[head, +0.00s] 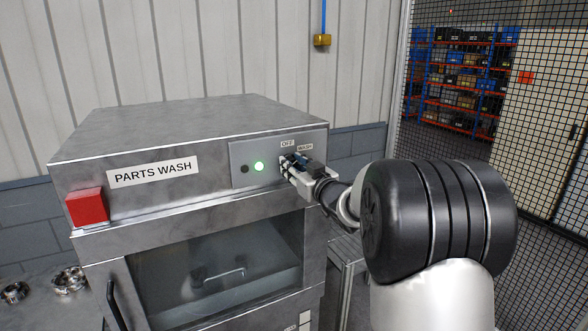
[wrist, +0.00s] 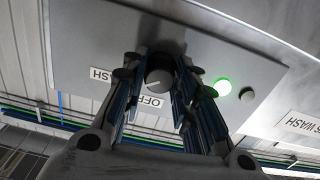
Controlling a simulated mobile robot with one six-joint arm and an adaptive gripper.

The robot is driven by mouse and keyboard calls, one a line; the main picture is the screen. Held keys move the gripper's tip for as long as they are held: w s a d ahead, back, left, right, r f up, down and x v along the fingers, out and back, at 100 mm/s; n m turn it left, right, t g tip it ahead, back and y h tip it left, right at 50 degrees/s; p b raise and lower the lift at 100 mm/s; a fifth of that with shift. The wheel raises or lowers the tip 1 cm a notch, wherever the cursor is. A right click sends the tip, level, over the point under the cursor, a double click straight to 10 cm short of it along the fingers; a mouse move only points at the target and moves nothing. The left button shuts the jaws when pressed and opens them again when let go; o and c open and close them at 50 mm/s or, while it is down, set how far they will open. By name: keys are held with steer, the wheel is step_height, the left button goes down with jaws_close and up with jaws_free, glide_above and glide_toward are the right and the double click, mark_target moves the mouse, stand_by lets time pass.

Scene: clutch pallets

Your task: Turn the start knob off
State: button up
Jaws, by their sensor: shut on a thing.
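The start knob (wrist: 159,78) is a dark round knob on the grey control panel (head: 240,160) of the parts washer (head: 190,130). My gripper (wrist: 162,72) has a finger on each side of the knob and is shut on it. A pale mark shows on the knob's face in the wrist view, near the OFF label (wrist: 151,101). The WASH label (wrist: 101,75) is beside it. In the head view my gripper (head: 291,163) hides the knob, just below the OFF and WASH labels.
A dark round button or lamp (head: 244,169) is left of the green light. A red box (head: 87,207) sits on the washer's front left corner. The windowed door (head: 215,265) is below. Metal parts (head: 69,280) lie at lower left. A mesh fence (head: 540,150) stands at right.

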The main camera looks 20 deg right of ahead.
steer(key=n+b, duration=0.8)
steer(key=n, duration=0.3)
steer(key=shift+r+b, duration=0.15)
steer(key=shift+b, duration=0.15)
stand_by(0.4)
steer(key=o, duration=1)
steer(key=shift+w, duration=0.1)
steer(key=shift+o, duration=0.4)
steer(key=s, duration=1.2)
steer(key=shift+d, duration=0.25)
